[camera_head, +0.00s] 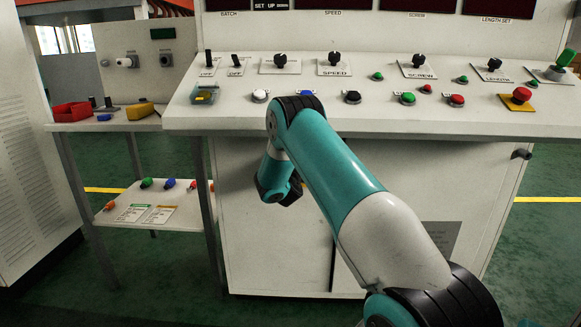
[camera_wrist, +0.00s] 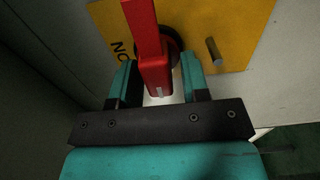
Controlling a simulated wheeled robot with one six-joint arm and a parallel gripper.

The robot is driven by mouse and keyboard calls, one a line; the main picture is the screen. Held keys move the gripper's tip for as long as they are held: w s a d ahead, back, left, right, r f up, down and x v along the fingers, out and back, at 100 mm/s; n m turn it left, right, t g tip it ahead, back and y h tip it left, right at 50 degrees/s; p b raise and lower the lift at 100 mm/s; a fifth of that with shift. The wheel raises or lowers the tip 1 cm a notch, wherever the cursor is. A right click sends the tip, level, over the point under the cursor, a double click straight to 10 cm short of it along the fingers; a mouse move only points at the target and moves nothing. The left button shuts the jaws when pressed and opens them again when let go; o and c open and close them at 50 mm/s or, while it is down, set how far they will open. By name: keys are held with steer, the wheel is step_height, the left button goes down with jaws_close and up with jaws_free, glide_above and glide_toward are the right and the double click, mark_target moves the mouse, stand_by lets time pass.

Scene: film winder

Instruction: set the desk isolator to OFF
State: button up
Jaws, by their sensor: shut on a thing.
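The desk isolator shows in the wrist view as a red lever handle (camera_wrist: 143,28) on a round dark base (camera_wrist: 174,46), mounted on a yellow plate (camera_wrist: 240,25). The handle runs from the top of the picture down between my fingers. Black letters, seen turned and reading as ON, are on the plate left of the handle. My gripper (camera_wrist: 158,78) has its teal fingers on either side of the red handle and is shut on it. In the head view my arm hides the gripper, and I cannot make out the isolator there.
A small metal peg (camera_wrist: 214,51) stands out of the plate right of the handle. In the head view, the control desk (camera_head: 470,124) carries knobs, coloured buttons and a red mushroom button (camera_head: 521,95). A side table (camera_head: 130,124) holds a red bin (camera_head: 72,111).

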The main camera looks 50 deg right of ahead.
steer(key=o, duration=0.6)
steer(key=shift+c, duration=0.2)
steer(key=shift+s+a, duration=0.15)
steer(key=shift+a, duration=0.1)
steer(key=b+v, duration=1)
steer(key=v, duration=0.7)
steer(key=shift+d, duration=0.15)
steer(key=shift+s, duration=0.1)
